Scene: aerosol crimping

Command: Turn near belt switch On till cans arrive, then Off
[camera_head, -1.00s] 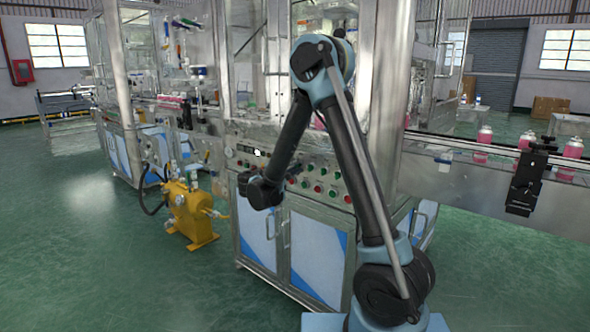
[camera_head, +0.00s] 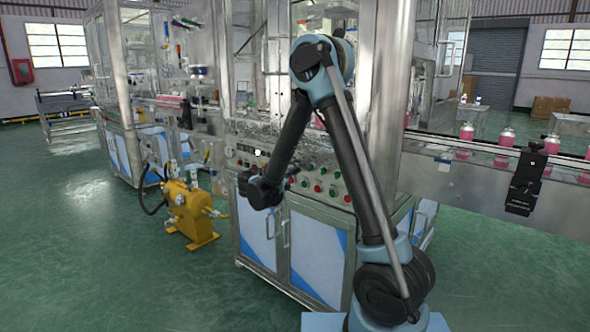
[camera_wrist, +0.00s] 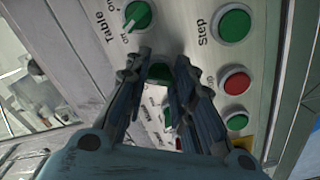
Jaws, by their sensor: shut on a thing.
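In the wrist view, my gripper (camera_wrist: 164,60) is shut on a green knob (camera_wrist: 160,72) on the control panel. The fingers cover most of the knob and its label, so its setting cannot be read. In the head view, my gripper is mostly hidden by my own wrist in front of the panel (camera_head: 330,192). Pink cans with pale tops stand on the belt at the right: a left can (camera_head: 466,132), a middle can (camera_head: 507,137) and a right can (camera_head: 551,144).
A green "Table" switch (camera_wrist: 137,16) with Off and On marks sits close beside my fingers. A green "Step" button (camera_wrist: 234,25) and a red button (camera_wrist: 235,81) are to the right. A yellow pump (camera_head: 190,212) stands on the floor left of the cabinet.

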